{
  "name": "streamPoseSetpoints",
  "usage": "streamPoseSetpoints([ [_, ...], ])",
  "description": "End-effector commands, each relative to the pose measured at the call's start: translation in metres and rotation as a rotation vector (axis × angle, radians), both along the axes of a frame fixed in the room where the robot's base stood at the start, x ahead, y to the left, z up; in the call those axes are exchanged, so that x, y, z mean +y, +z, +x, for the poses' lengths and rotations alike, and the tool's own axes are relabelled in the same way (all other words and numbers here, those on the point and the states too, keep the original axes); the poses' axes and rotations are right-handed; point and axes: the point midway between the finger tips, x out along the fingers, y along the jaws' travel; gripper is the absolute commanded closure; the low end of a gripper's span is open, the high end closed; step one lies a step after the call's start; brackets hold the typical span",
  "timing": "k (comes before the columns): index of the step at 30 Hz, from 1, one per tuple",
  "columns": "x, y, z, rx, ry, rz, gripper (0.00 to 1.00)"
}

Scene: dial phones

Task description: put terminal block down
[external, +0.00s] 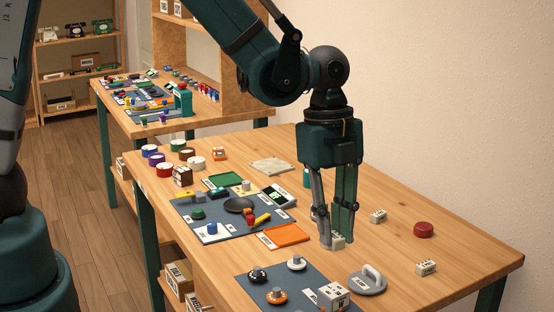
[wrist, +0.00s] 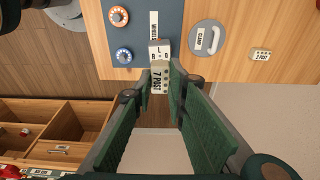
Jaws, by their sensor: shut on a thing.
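My gripper (external: 336,236) is over the right part of the near table, fingers pointing down. It is shut on a small off-white terminal block (external: 339,242), low over the wood; I cannot tell whether the block touches the table. In the wrist view my gripper (wrist: 162,85) has the block (wrist: 160,81) between its fingertips, with a label that seems to read "7 POST". A similar block (external: 426,268) stands at the right; it also shows in the wrist view (wrist: 261,54), labelled "2 POST". Another small pale block (external: 378,216) sits behind my gripper.
A grey disc with a handle (external: 369,281) and a white cube (external: 333,295) stand in front of my gripper. A red disc (external: 424,230) lies at the right. An orange tray (external: 283,237) and a crowded dark mat (external: 225,227) are to the left. Bare wood lies between the pale blocks.

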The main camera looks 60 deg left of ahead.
Motion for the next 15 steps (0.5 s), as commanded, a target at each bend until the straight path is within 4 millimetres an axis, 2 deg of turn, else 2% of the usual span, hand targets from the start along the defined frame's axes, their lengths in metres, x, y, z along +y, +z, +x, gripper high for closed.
streamPoseSetpoints([
  [5, -0.0121, 0.0024, 0.0001, 0.000, 0.002, -0.001, 0.93],
  [15, -0.0132, 0.0023, 0.0001, -0.001, 0.003, -0.001, 0.93],
])
